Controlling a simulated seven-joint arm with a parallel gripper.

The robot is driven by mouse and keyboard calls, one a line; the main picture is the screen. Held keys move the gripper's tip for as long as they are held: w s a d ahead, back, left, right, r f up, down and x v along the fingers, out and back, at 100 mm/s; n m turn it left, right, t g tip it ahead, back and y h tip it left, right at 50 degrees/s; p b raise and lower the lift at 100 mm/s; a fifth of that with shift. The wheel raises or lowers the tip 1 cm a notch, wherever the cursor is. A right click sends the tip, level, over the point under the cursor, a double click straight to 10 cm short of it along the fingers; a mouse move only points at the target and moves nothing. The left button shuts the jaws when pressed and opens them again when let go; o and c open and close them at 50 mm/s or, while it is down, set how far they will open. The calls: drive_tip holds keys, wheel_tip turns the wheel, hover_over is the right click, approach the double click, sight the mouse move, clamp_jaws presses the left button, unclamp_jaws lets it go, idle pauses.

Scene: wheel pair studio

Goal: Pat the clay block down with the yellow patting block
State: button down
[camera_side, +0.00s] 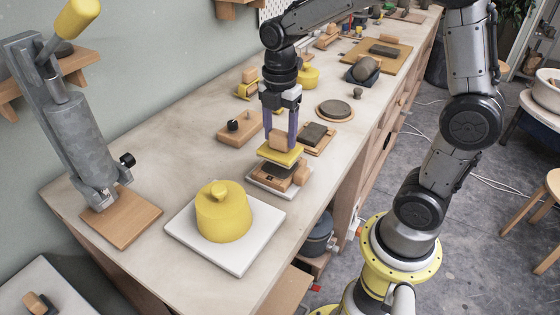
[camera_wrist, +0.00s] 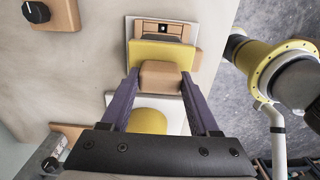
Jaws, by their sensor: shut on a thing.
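My gripper (camera_side: 280,139) is shut on the wooden handle of the yellow patting block (camera_side: 280,155). In the wrist view my gripper (camera_wrist: 161,78) has its purple fingers on both sides of that handle, with the yellow plate (camera_wrist: 150,54) flat beyond it. The patting block is level, directly over a wooden fixture (camera_side: 270,173) on a white-edged base. A dark grey strip (camera_wrist: 165,37) shows just past the yellow plate in the wrist view. It may be the clay block, mostly hidden under the plate. I cannot tell whether the plate touches it.
A yellow lidded pot (camera_side: 223,215) stands on a white board (camera_side: 180,226) in front. A wooden board with a dark block (camera_side: 314,135) lies just behind the fixture. A wooden block with a black knob (camera_side: 238,125) is at its left. The bench's right edge is close.

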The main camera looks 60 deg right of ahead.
drive_tip(key=shift+r, duration=2.95)
drive_tip(key=shift+w, duration=0.1)
